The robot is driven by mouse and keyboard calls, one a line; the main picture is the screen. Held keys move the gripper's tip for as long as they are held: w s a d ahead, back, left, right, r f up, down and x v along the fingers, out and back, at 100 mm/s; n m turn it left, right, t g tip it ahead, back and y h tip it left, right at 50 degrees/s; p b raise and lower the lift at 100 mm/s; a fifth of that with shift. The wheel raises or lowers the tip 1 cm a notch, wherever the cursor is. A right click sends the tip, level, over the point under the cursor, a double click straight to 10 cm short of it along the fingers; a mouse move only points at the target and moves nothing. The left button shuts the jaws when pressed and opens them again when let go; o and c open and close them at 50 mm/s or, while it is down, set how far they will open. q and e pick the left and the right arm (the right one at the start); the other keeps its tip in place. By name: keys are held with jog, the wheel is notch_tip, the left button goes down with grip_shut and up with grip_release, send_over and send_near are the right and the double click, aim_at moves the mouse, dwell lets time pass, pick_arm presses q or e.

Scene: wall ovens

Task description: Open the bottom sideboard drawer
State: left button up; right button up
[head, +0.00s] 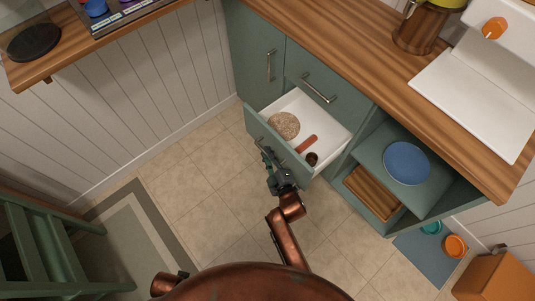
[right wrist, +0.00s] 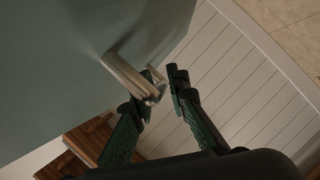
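The bottom sideboard drawer (head: 329,129) is pulled out from the green sideboard, its white inside showing in the head view. It holds a round speckled disc (head: 284,125), an orange-red item (head: 306,144) and a small dark round item (head: 311,158). My right gripper (head: 266,157) is at the outer side of the drawer front (head: 277,142). In the right wrist view, the metal bar handle (right wrist: 128,73) ends at the left finger of my right gripper (right wrist: 161,77). The fingers are apart; I cannot tell if they touch the handle. My left gripper is not in view.
An upper drawer with a handle (head: 318,88) is shut above. Open shelves at the right hold a blue plate (head: 407,163). A green chair (head: 50,245) stands at the lower left on a rug (head: 140,235). The tiled floor left of the drawer is clear.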

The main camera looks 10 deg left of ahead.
jog(key=shift+o, duration=1.2)
jog(key=shift+a, duration=0.1)
jog(key=shift+r, duration=0.1)
jog(key=v, duration=1.2)
